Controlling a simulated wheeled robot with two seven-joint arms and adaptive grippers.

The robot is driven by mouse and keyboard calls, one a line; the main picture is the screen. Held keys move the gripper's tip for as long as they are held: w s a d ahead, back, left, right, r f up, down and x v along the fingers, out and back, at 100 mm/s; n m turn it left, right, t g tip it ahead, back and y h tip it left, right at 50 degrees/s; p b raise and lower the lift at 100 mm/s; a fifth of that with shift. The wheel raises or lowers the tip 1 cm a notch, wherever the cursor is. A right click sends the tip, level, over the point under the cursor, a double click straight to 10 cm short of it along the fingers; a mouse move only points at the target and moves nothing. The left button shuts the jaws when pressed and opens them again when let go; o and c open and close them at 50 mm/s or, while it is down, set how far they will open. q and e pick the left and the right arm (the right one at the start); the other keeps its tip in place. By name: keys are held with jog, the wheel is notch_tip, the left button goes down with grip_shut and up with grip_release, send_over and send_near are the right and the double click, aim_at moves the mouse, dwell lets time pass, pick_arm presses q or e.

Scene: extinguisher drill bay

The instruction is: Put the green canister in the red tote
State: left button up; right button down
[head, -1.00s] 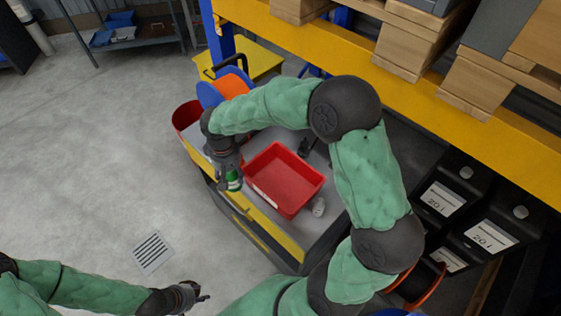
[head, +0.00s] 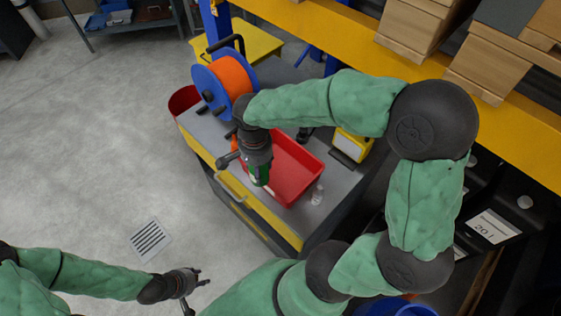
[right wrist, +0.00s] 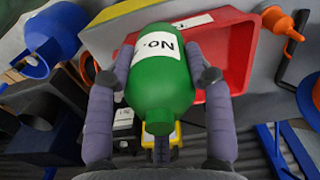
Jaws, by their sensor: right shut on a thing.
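The green canister (head: 260,172) is in my right gripper (head: 258,160), which is shut on it. The canister hangs in front of the left part of the red tote (head: 309,163) in the head view; its exact height over the tote is hard to tell. In the right wrist view the canister (right wrist: 160,85), with a white "No." label, sits between the two fingers, and the red tote (right wrist: 238,50) lies behind it. The tote's visible inside looks empty; the arm hides part of it. My left gripper (head: 198,294) is open and empty, low over the floor.
The tote stands on a grey cart top (head: 345,182) with a yellow front edge. Yellow shelving bounds the right.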

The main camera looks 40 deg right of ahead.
jog(key=s+d+m, duration=0.1)
jog(key=s+m, duration=0.3)
jog(key=m, duration=0.1)
jog(key=m+b, duration=0.2)
jog(key=b, duration=0.5)
send_over(281, 173)
notch_tip(281, 173, down, 14)
jog(key=shift+r, duration=0.15)
jog(key=shift+a, duration=0.1)
jog(key=shift+c, duration=2.4)
grip_release()
